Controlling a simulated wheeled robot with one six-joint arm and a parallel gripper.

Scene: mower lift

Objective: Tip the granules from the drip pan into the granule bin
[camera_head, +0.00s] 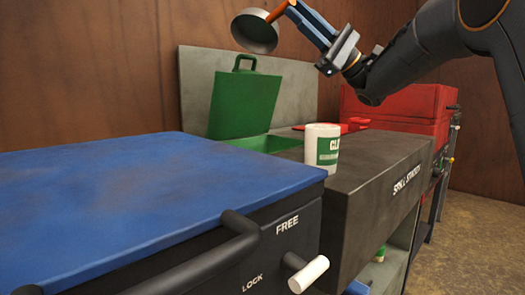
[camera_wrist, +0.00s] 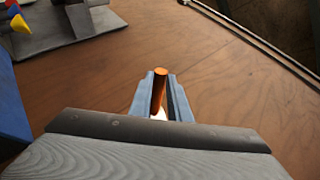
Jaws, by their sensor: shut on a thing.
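The drip pan (camera_head: 254,34) is a round grey metal pan with an orange handle (camera_head: 278,11). It hangs in the air near the top of the head view. My gripper (camera_head: 292,10) is shut on the orange handle, which also stands between the blue fingers in the wrist view (camera_wrist: 159,88). The pan looks tilted; I cannot tell whether granules are inside. The green granule bin (camera_head: 267,143) sits below and slightly right of the pan. Its green lid (camera_head: 243,104) stands raised, with a loop handle on top. The bin's inside is hidden.
A white and green canister (camera_head: 321,147) stands on the dark spill station (camera_head: 392,185), right of the bin. A blue-topped cabinet (camera_head: 150,190) fills the near left. A red chest (camera_head: 405,112) stands behind right. A wooden wall (camera_head: 90,70) rises behind.

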